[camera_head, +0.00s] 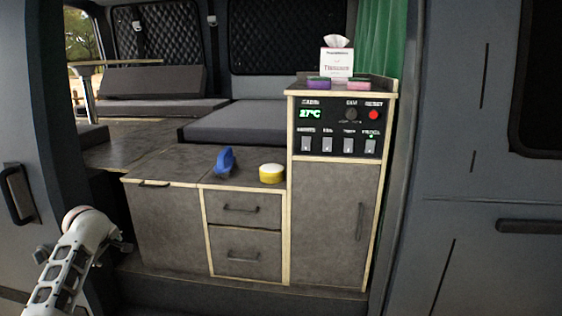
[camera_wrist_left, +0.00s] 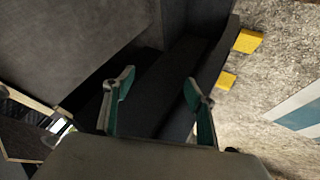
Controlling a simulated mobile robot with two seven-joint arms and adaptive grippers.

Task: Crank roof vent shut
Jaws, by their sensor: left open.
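No roof vent or crank shows in either view; the head view looks into the van's side opening and does not take in the roof. My left arm comes in at the lower left of the head view, in front of the low cabinet's left side, with its gripper mostly hidden behind the wrist. In the left wrist view my left gripper (camera_wrist_left: 160,104) is open, its two green-padded fingers apart with nothing between them. Beyond them lies the dark sill. My right gripper is in neither view.
A low cabinet (camera_head: 165,225) carries a blue brush-like object (camera_head: 225,160) and a yellow round item (camera_head: 271,173). A taller cabinet (camera_head: 333,215) has a control panel (camera_head: 338,127) and a tissue box (camera_head: 336,62) on top. Yellow blocks (camera_wrist_left: 249,41) lie on the ground outside.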

